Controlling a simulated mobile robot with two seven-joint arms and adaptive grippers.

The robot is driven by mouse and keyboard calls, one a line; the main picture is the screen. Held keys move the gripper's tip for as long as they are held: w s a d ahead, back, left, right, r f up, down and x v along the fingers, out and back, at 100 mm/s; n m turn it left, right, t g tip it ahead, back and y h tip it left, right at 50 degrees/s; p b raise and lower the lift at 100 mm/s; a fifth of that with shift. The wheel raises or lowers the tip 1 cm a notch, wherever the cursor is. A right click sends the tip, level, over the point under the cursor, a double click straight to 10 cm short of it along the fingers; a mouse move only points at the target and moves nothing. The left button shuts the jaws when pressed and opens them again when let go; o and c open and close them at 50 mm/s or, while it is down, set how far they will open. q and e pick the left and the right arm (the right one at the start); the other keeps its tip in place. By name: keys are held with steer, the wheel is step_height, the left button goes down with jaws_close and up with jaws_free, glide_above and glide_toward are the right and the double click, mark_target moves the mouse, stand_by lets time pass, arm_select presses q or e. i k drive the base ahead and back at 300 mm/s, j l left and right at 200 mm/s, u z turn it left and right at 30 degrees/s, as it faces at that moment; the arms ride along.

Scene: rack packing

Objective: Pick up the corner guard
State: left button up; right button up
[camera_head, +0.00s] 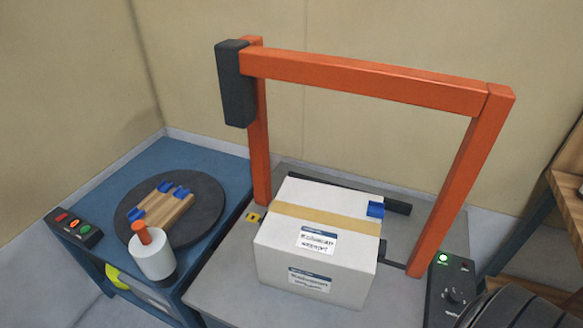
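Small blue corner guards show in two places. One corner guard (376,210) sits on the right top edge of a white box (280,255). Neither of my grippers is in view.
An orange frame (365,78) with a dark unit (234,85) arches over the box's grey table (215,293). A white cylinder with an orange top (153,255) stands at the plate's front. Button panels flank both stations. A dark ribbed shape fills the lower right corner.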

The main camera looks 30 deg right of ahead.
mark_target(135, 214)
steer(key=z, duration=1.25)
steer(key=u, duration=1.4)
steer(key=i+j+z, duration=0.2)
steer(key=z, duration=0.3)
steer(key=i+j+z, duration=0.1)
steer(key=j+z, duration=0.2)
steer(key=z, duration=0.2)
steer(key=i+j+z, duration=0.1)
steer(key=j+z, duration=0.25)
steer(key=z, duration=0.15)
